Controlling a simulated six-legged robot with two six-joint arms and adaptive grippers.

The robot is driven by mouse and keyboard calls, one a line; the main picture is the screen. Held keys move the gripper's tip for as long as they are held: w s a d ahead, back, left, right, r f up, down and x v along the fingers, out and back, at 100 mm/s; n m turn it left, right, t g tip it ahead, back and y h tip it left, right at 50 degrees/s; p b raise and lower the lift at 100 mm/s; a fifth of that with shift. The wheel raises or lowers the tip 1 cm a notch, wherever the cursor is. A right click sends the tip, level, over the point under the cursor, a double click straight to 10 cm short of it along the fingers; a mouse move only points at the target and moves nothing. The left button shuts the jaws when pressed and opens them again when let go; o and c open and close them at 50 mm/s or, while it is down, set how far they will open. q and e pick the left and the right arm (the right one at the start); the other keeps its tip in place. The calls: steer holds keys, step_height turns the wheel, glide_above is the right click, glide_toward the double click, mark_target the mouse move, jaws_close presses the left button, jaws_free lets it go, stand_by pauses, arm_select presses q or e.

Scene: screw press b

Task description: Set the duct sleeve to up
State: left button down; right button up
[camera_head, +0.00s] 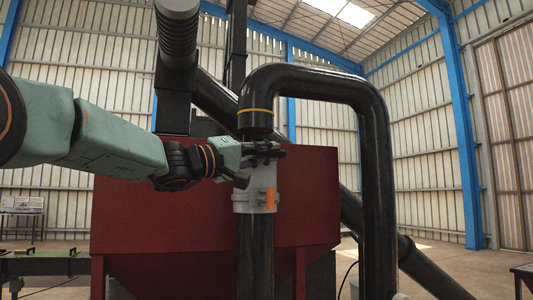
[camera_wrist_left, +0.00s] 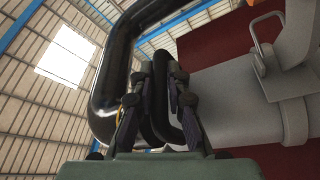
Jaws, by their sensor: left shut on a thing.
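The light grey duct sleeve (camera_head: 264,176) stands upright in line between a lower black pipe (camera_head: 255,255) and the downturned end of a bent black pipe (camera_head: 256,119). It also fills the right of the left wrist view (camera_wrist_left: 222,100). My left gripper (camera_head: 268,149) is at the sleeve's upper end, just below the bent pipe's mouth, and hides the joint there. The exact contact is hard to see. My right gripper is not in view.
A grey collar (camera_head: 245,202) with an orange latch (camera_head: 270,200) sits below the sleeve. A wire handle (camera_wrist_left: 262,48) shows in the wrist view. A dark red hopper (camera_head: 150,220) stands behind. The bent pipe's right leg (camera_head: 378,200) stands to the right.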

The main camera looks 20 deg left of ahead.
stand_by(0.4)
arm_select(q)
step_height(320, 180, up, 9)
steer(key=p, duration=0.3)
steer(key=shift+s+a+f, duration=0.1)
steer(key=shift+f, duration=0.05)
steer(key=c, duration=1.7)
jaws_free()
steer(key=shift+o, duration=0.4)
steer(key=shift+f, duration=0.1)
steer(key=v, duration=0.7)
steer(key=shift+s, duration=0.2)
steer(key=shift+f, duration=0.1)
